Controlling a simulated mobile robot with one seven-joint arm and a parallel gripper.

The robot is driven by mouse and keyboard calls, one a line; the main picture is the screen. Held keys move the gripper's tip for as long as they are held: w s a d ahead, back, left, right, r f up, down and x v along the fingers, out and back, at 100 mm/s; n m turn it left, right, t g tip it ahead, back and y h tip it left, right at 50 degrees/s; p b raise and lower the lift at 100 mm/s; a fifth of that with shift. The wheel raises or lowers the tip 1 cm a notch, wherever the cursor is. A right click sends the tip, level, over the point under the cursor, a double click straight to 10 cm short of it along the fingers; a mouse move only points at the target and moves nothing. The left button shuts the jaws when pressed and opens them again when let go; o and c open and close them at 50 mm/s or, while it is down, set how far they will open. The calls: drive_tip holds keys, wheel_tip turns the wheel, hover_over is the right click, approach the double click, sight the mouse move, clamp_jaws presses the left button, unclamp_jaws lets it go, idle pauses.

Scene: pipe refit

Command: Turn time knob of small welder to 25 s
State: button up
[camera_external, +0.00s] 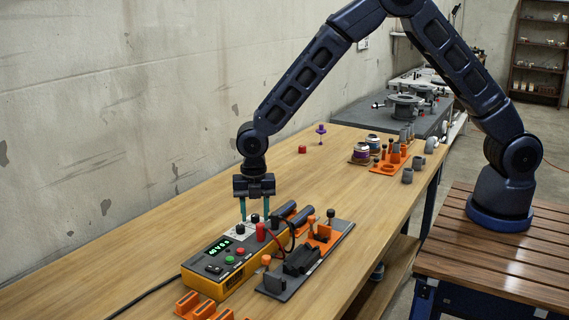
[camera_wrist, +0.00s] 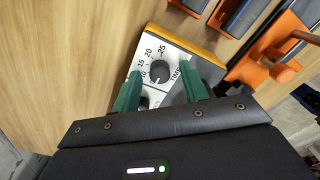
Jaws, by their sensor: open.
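The small welder (camera_external: 232,262) is a yellow box with a dark display showing green characters and a light knob panel, on the wooden table. In the wrist view its white time dial (camera_wrist: 150,48) carries several numbers, with 15, 20 and 25 readable, and part of the word TIME. The dark time knob (camera_wrist: 158,70) sits in the dial; I cannot tell where its pointer stands. My gripper (camera_wrist: 161,71) points down with its green fingers open, one on each side of the time knob; contact is not clear. A second dark knob (camera_wrist: 145,102) is partly hidden below it.
A grey tray with orange holders (camera_external: 318,238) lies right of the welder. Orange blocks (camera_external: 188,303) lie in front. Farther back are a red piece (camera_external: 302,149) and a purple piece (camera_external: 320,130). The table's left side is clear.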

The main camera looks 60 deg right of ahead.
clamp_jaws()
